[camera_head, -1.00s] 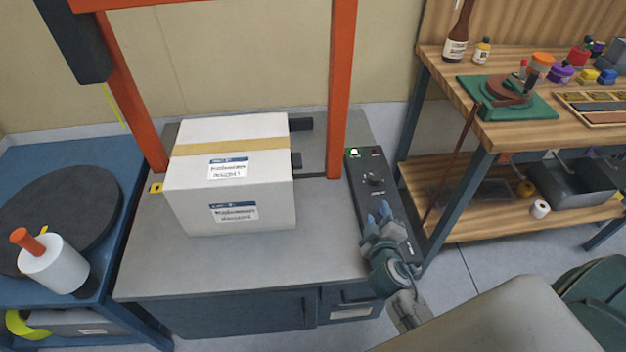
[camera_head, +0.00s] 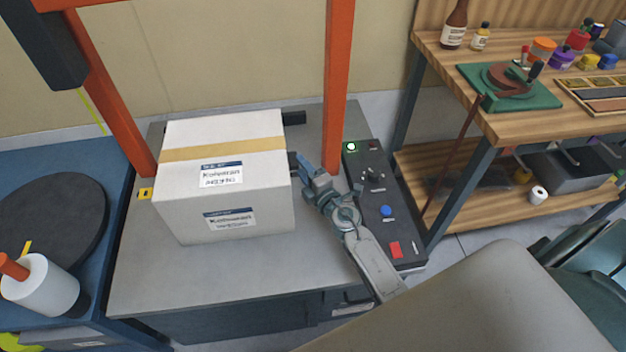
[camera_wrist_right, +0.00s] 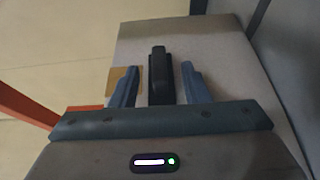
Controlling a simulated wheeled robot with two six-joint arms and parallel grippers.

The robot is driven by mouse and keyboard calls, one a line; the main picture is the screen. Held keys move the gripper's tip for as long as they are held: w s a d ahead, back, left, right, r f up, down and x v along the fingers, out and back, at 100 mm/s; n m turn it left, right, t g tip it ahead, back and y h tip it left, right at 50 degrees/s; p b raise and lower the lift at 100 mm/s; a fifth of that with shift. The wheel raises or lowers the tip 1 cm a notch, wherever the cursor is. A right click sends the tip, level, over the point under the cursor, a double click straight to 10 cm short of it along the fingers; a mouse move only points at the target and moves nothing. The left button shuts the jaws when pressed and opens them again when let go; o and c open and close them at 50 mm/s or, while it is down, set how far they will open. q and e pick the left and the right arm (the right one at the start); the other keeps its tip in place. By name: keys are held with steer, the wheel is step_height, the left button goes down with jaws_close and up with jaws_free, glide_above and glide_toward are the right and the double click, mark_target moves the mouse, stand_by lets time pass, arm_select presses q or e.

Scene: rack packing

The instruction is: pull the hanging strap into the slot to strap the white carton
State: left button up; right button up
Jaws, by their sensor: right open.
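The white carton (camera_head: 225,190) stands upright on the grey table, with a tan tape band across its top and labels on its top and front. A thin yellow strap (camera_head: 88,112) hangs at the left orange post. A small yellow-and-black piece (camera_head: 145,194) sits at the table's left edge; I cannot tell whether it is the slot. My right gripper (camera_head: 303,160) is open beside the carton's right side. In the right wrist view its fingers (camera_wrist_right: 158,88) stand either side of a black block (camera_wrist_right: 160,72), with a gap on both sides. My left gripper is out of view.
An orange frame (camera_head: 336,90) rises over the grey table (camera_head: 150,285). A black control box (camera_head: 375,185) with a lit green lamp lies to the right. A wooden bench (camera_head: 500,120) stands further right, a blue cart (camera_head: 95,160) at left.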

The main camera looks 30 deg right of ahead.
steer(key=shift+w+a, duration=0.2)
steer(key=shift+w, duration=1.65)
jaws_close()
